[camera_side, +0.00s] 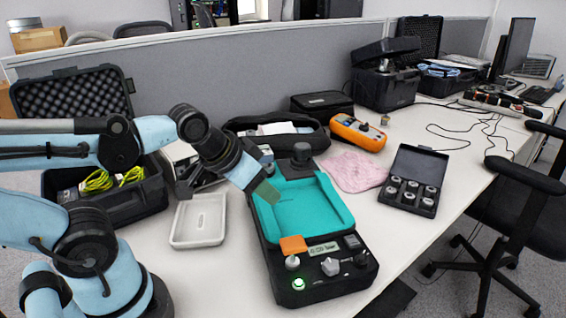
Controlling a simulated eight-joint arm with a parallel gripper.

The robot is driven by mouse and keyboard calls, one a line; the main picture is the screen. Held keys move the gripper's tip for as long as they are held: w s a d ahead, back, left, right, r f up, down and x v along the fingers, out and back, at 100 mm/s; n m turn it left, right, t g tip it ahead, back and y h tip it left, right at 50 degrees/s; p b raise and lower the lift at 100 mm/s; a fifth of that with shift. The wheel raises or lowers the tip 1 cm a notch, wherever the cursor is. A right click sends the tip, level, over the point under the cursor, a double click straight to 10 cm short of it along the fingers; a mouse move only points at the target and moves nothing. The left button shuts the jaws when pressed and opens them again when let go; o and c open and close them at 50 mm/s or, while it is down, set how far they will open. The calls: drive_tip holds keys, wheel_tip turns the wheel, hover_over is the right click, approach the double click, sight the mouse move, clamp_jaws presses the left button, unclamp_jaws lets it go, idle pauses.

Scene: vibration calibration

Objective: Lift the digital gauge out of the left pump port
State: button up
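The pump (318,278) is a black case with a teal tray top, standing on the table at centre. A small orange block (293,244), which looks like the digital gauge, sits at the left of its front panel. It is just above a silver round fitting (292,262); its display is not visible, and how it sits in the port cannot be made out. My gripper (265,192) is over the left rim of the teal tray, behind and above the orange block and apart from it. Its fingers are too small and overlapped to tell their opening; nothing is clearly held.
A white tray (199,243) lies left of the pump. A pink cloth (356,185), an orange handheld meter (357,132) and an open black case of weights (427,168) are to the right. An open foam-lined case (150,203) stands behind my arm. The front right table is clear.

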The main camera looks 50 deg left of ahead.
drive_tip(key=o, duration=0.7)
drive_tip(key=shift+o, duration=0.2)
drive_tip(key=shift+w+a+r+n, duration=0.25)
drive_tip(key=shift+r+n, duration=0.1)
drive_tip(key=shift+n, duration=0.25)
drive_tip(key=w+a+r+n+g, duration=0.4)
drive_tip(key=a+r+n, duration=0.15)
drive_tip(key=n, duration=0.95)
drive_tip(key=w+a+r+n+g, duration=0.4)
drive_tip(key=a+n, duration=0.3)
drive_tip(key=n, duration=0.8)
drive_tip(key=shift+t, duration=0.4)
drive_tip(key=f, duration=0.6)
drive_tip(key=shift+w+f, duration=0.35)
drive_tip(key=shift+w+a+f, duration=0.1)
drive_tip(key=shift+a+f, duration=0.05)
drive_tip(key=shift+f, duration=2.45)
